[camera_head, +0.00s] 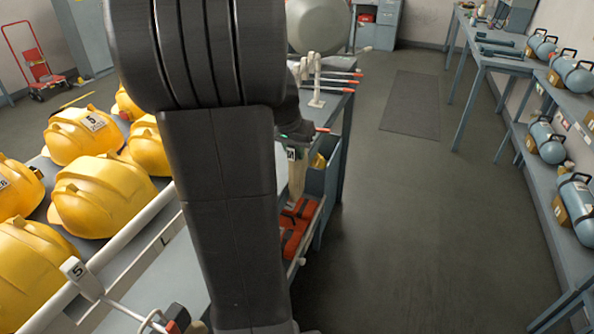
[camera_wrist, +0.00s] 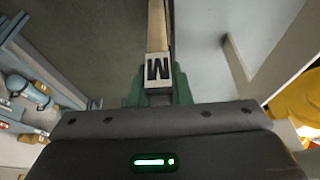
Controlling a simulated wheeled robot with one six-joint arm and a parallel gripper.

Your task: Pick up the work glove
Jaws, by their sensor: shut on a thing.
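My gripper (camera_head: 294,138) is at the centre of the head view, partly hidden behind my dark arm. In the wrist view its green fingers (camera_wrist: 158,88) are shut on a narrow tan thing, the work glove (camera_wrist: 157,28), seen edge-on. The glove bears a white tag with a black letter, M or W. In the head view the glove (camera_head: 297,180) hangs down from the fingers beside the end of the bench, over orange-red items. I cannot tell whether its lower end touches anything.
Yellow helmets (camera_head: 104,194) stand on a rack at left, behind a pale rail. Orange-red items (camera_head: 297,226) lie in a blue-grey bin below the gripper. A bench (camera_head: 484,58) and shelves of blue-grey cylinders (camera_head: 577,204) line the right.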

